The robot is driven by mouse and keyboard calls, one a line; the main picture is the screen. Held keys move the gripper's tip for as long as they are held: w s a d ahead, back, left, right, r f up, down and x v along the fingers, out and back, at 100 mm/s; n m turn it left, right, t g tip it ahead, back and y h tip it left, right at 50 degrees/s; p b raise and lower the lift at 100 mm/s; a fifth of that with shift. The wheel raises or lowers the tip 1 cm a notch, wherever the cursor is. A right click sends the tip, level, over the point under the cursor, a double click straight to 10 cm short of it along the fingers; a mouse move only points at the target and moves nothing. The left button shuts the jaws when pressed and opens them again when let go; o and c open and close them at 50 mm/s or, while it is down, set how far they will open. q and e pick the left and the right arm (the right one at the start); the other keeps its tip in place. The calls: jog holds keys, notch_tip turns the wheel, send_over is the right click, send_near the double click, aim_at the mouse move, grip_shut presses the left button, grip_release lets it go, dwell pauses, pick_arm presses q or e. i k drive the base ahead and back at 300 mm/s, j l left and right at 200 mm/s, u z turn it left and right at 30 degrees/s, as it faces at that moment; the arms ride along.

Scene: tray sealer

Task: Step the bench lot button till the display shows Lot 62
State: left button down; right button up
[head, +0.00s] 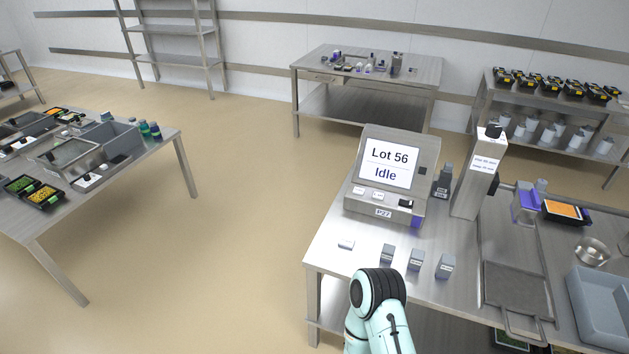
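The display (390,167) stands on the metal bench on a grey console and reads "Lot 56" over "Idle". On the console's sloped front below it are two small pale labelled keys, one at the left (358,190) and one beside it (378,196). A black part (405,203) sits to their right. The key labels are too small to read, so I cannot tell which is the lot button. A plate on the console's lower front reads "P27". One of my arms rises at the bottom centre, in front of the bench. Neither of my grippers shows.
Several small grey blocks (416,260) and a small pale piece (346,244) lie in front of the console. A tall metal post (475,172) stands to its right, with a flat tray (515,288) and grey bin (598,308) farther right. Open floor lies left.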

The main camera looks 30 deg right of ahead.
aim_at(376, 195)
jog(key=i+j+u, duration=0.3)
jog(key=i, duration=0.35)
jog(key=i+u, duration=0.3)
jog(key=i, duration=0.4)
jog(key=i+z, duration=0.15)
jog(key=z, duration=0.25)
jog(key=i+z, duration=0.15)
jog(key=z, duration=0.2)
jog(key=i+j+z, duration=0.15)
jog(key=z, duration=0.25)
jog(key=i+j+z, duration=0.1)
jog(key=z, duration=0.3)
jog(key=i+z, duration=0.1)
jog(key=z, duration=0.3)
jog(key=j+z, duration=0.15)
jog(key=z, duration=0.25)
jog(key=i+j+z, duration=0.1)
jog(key=z, duration=0.3)
jog(key=j+z, duration=0.15)
jog(key=z, duration=0.25)
jog(key=i+j+z, duration=0.1)
jog(key=z, duration=0.4)
jog(key=i+j+z, duration=0.1)
jog(key=j+z, duration=0.15)
jog(key=z, duration=0.25)
jog(key=j+z, duration=0.2)
jog(key=z, duration=0.25)
jog(key=j+z, duration=0.6)
jog(key=i, duration=0.05)
